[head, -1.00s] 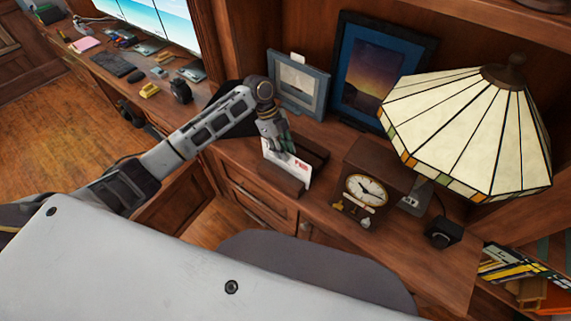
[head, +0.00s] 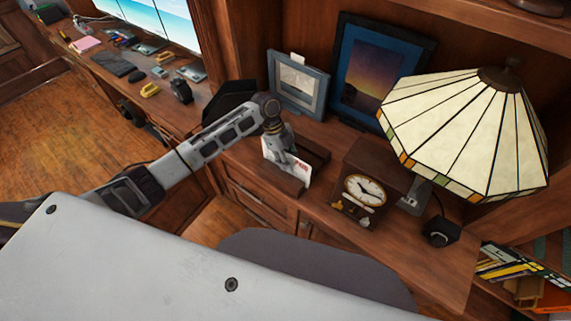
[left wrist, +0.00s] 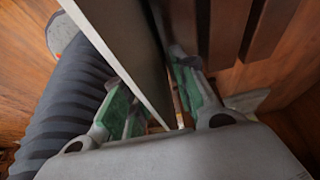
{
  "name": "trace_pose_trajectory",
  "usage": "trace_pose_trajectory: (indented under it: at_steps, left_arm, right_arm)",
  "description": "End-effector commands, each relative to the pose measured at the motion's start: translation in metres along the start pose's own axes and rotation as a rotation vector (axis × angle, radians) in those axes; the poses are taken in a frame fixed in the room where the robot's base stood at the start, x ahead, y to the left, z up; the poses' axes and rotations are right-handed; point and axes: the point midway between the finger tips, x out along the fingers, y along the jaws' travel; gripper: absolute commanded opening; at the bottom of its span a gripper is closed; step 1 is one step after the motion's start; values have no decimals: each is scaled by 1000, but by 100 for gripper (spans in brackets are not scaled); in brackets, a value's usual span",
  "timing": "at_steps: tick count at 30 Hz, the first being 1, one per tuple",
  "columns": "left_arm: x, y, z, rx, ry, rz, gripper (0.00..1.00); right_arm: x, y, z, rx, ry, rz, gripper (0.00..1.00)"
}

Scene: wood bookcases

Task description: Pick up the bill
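The bill (head: 302,172), a white paper with red print, stands upright in a dark wooden letter holder (head: 282,181) on the desk. My left gripper (head: 286,157) reaches down over it and hides its middle in the head view. In the left wrist view, the left gripper's green-padded fingers (left wrist: 155,98) are apart, one on each side of the pale bill (left wrist: 122,45). A gap shows between the bill and the right-hand finger, so the gripper is open around it. My right gripper is not in view.
A wooden clock (head: 363,186) and a stained-glass lamp (head: 465,135) stand to the right. Two picture frames, one grey (head: 298,85) and one dark (head: 378,70), stand behind. A grey chair (head: 310,266) is in front of the desk.

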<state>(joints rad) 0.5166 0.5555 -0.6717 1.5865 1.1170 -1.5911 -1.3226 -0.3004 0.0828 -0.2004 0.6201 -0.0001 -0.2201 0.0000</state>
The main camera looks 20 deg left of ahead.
Motion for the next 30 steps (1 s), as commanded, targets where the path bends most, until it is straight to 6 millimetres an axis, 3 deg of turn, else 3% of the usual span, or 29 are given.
trace_pose_trajectory:
  at_steps: [1,7,22,30]
  left_arm:
    - [0,0,0,0,0,0,25]
    - [0,0,0,0,0,0,0]
    - [-3,0,-1,0,0,-1,0]
    - [-25,-1,-9,2,-2,-3,0]
  right_arm:
    - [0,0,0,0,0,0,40]
    - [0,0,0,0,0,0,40]
    - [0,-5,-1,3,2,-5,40]
    - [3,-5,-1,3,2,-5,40]
